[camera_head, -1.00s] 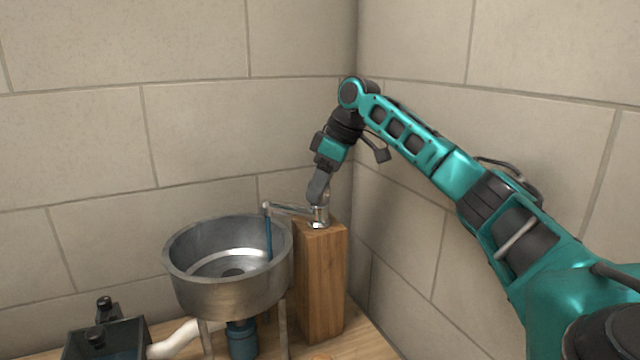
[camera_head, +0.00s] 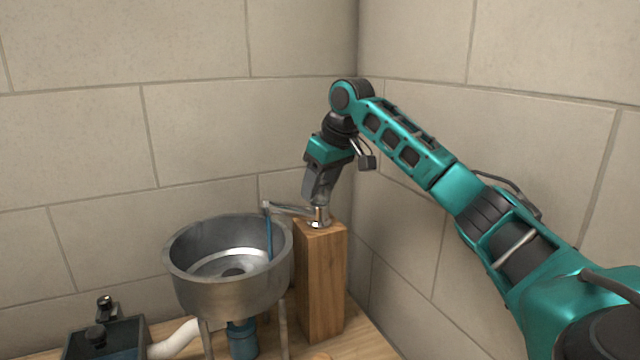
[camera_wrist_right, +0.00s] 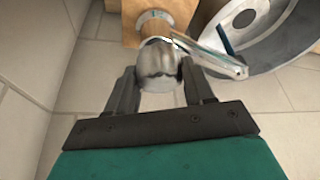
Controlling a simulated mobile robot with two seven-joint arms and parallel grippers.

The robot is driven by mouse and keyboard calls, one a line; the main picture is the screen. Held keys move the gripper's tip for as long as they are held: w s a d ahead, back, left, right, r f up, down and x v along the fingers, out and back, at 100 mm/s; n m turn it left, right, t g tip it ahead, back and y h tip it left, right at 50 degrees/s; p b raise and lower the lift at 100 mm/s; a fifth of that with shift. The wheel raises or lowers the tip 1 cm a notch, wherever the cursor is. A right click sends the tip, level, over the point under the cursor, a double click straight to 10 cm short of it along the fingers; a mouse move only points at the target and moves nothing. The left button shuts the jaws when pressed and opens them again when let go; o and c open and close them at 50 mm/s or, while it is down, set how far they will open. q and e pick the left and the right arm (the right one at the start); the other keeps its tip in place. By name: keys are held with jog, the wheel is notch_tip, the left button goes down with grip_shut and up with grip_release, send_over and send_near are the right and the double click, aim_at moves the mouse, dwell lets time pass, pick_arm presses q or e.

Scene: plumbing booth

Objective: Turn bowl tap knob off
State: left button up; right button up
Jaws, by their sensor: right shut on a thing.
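The bowl tap (camera_head: 318,216) stands on top of a wooden post, with its spout (camera_head: 285,207) reaching left over the metal bowl (camera_head: 228,298). A blue stream of water (camera_head: 269,240) runs from the spout's end into the bowl. My right gripper (camera_head: 315,201) comes down on the tap from above. In the right wrist view, the tap's silvery knob (camera_wrist_right: 158,66) sits between the two dark fingers of my right gripper (camera_wrist_right: 160,88), which is shut on it. The spout (camera_wrist_right: 212,58) shows to the right of the knob. My left gripper is not in view.
The wooden post (camera_head: 320,285) stands close to the corner of the block walls. The bowl rests on thin legs over a blue drain fitting (camera_head: 242,340) and a white pipe (camera_head: 175,338). A dark box (camera_head: 108,338) sits at the lower left.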

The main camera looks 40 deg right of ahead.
jog(key=m+h, duration=0.1)
jog(key=m, duration=0.2)
jog(key=m+h, duration=0.1)
jog(key=m, duration=0.2)
jog(key=shift+a+m+g, duration=0.1)
jog(key=shift+m+g, duration=0.2)
jog(key=shift+g, duration=0.1)
jog(key=shift+h, duration=0.3)
jog(key=o, duration=1)
jog(key=v, duration=1.3)
jog(key=shift+f, duration=0.15)
